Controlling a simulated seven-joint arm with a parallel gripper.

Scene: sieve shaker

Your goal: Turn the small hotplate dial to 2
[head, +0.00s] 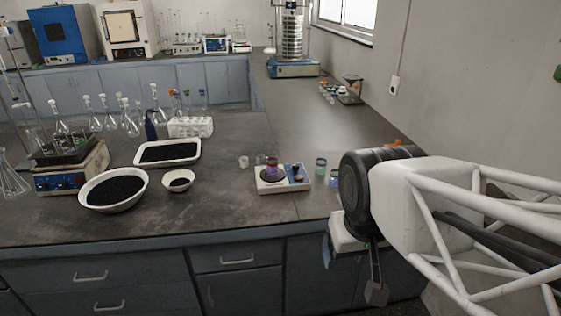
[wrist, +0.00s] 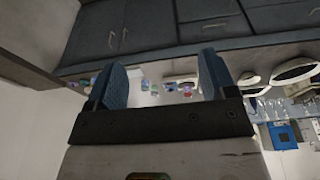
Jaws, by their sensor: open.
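The small white hotplate (head: 284,187) stands near the front edge of the bench. A small vessel with purple contents (head: 271,167) sits on its left side. Dark and blue knob-like parts (head: 296,178) show on its right side; the dial's setting is too small to read. My gripper (wrist: 163,85) is open and empty, its two blue-padded fingers wide apart in the wrist view. In the head view it hangs at the right, by the bench's front edge, apart from the hotplate and partly hidden by my arm. The wrist view is upside down, with the bench-top items small between the fingers.
Small coloured jars (head: 320,166) stand right of the hotplate. Bench (head: 225,215) in front of the small hotplate is clear.

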